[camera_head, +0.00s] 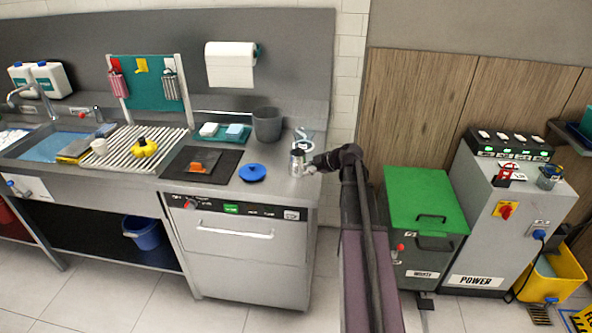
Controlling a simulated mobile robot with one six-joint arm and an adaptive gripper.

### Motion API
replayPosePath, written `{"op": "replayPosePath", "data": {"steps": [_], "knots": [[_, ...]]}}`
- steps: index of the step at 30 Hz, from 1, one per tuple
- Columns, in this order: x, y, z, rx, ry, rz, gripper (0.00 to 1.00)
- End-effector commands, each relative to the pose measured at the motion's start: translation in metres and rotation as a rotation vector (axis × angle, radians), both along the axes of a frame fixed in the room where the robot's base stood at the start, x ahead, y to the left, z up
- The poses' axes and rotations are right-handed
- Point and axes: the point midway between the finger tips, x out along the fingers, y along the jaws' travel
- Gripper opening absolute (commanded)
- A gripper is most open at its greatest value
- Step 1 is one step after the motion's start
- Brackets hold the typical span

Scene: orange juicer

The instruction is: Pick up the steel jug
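A small steel jug (297,157) stands at the right end of the steel counter, close to its front edge. My arm reaches in from the right at about the jug's height. My gripper (309,169) is at the right side of the jug, very close to it or touching it. The fingertips are too small and too mixed with the jug to tell whether they are open or shut on it.
A blue lid-like disc (252,173) and a dark mat (199,165) with an orange item lie left of the jug. A grey bin (267,124) and a coiled pale item (302,138) stand behind. A green-lidded waste bin (424,196) stands right of the counter.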

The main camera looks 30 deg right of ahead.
Motion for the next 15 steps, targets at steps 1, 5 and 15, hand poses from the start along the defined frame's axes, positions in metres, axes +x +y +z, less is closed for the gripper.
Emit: {"op": "replayPosePath", "data": {"steps": [1,5,15], "knots": [[0.0039,0.0019,-0.0052,-0.001,0.000,0.001,0.25],[0.0081,0.0049,-0.0075,-0.001,0.000,0.001,0.25],[0.0085,0.0051,-0.0071,0.000,0.000,0.000,0.25]]}}
